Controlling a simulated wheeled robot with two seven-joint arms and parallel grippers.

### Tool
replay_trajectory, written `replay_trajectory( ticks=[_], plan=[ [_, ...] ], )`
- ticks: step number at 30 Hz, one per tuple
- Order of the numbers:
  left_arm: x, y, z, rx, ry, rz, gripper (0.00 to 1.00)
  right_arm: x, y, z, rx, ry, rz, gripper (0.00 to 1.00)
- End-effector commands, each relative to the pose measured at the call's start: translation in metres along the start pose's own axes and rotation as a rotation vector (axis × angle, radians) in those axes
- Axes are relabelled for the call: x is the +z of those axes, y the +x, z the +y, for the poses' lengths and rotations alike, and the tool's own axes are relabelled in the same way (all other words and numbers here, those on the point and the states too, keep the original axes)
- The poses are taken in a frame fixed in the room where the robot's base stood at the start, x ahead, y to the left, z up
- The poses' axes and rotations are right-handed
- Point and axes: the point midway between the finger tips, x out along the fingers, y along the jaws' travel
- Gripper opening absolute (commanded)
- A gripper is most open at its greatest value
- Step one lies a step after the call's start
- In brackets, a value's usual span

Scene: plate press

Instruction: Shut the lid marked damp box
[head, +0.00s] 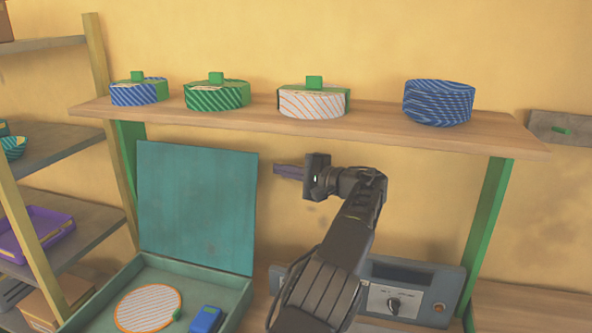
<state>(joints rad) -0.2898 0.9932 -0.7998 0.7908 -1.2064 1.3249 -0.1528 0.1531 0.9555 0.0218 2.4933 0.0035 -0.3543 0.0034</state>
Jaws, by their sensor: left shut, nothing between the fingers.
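A teal box (236,296) stands open below the shelf. Its flat teal lid (196,208) stands upright, hinged along the box's back edge. I see no readable marking on the lid, so I cannot confirm from it that this is the damp box. My left gripper (277,170) is shut and empty, its fingers pointing left, a little to the right of the lid's upper right edge, with a gap in this view. How far it is in depth from the lid I cannot tell. My right gripper is not in view.
In the box lie a striped round disc (148,308) and a blue block (205,320). A wooden shelf (385,125) above holds several round striped tins. A grey device with a knob (394,304) stands behind my arm. A shelf rack (75,147) is at left.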

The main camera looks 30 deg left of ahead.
Motion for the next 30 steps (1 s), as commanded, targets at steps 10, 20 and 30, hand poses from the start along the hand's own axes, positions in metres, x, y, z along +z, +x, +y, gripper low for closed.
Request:
replay_trajectory(
  ticks=[10,20,30],
  plan=[
    [0.018,0.029,-0.001,0.001,0.000,0.003,0.00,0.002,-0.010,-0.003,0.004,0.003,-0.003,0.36],
    [0.037,0.023,0.000,0.000,0.000,0.001,0.00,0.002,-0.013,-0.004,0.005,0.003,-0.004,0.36],
    [0.038,0.023,0.000,-0.001,0.000,0.001,0.00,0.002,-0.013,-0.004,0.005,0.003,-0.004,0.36]
  ],
)
